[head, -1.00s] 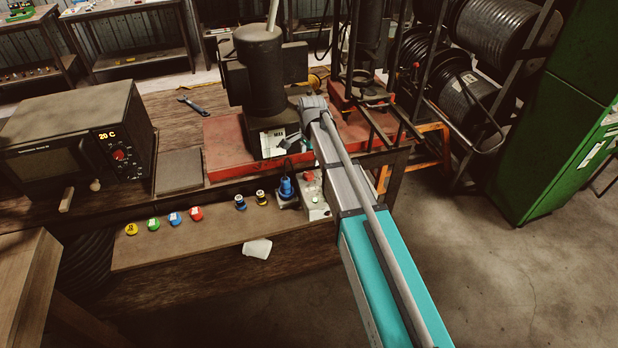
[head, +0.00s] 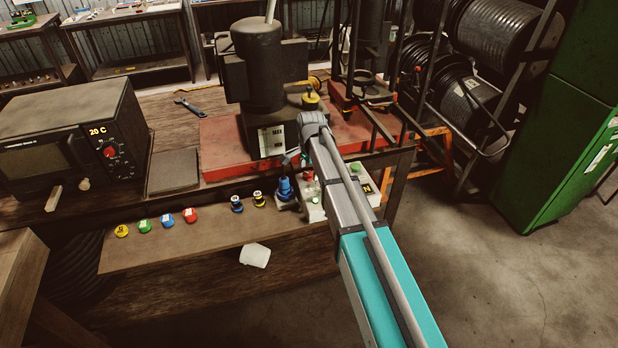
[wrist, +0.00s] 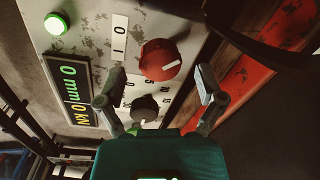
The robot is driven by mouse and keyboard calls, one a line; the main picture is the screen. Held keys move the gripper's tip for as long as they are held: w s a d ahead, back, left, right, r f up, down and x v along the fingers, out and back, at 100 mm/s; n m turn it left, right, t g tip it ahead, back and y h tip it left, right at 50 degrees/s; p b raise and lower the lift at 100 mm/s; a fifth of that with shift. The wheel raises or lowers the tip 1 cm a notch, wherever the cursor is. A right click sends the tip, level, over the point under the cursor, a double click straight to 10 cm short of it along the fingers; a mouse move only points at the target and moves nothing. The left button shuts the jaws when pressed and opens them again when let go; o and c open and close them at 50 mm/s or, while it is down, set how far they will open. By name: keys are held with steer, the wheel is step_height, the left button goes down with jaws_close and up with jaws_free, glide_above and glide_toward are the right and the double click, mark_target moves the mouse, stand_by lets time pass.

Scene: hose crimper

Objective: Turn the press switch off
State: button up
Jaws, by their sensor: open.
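The press switch is a red rotary knob (wrist: 160,60) with a white pointer mark, on a worn pale control panel (wrist: 88,40). Labels 0 and I stand on a white strip (wrist: 119,35) to the left of the knob. The exact setting of the pointer is hard to tell. My gripper (wrist: 161,82) is open and empty, with one finger on either side below the knob; I see no clear contact. In the head view my arm partly covers the control panel (head: 315,205) and hides most of my gripper.
A black dial with a number scale (wrist: 145,108) sits below the red knob, between my fingers. A lit green button (wrist: 56,22) and a display (wrist: 70,92) are at left. The red press base (head: 228,150) stands behind the panel.

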steer(key=shift+f+b, duration=0.35)
steer(key=shift+f, duration=0.2)
steer(key=c, duration=1.1)
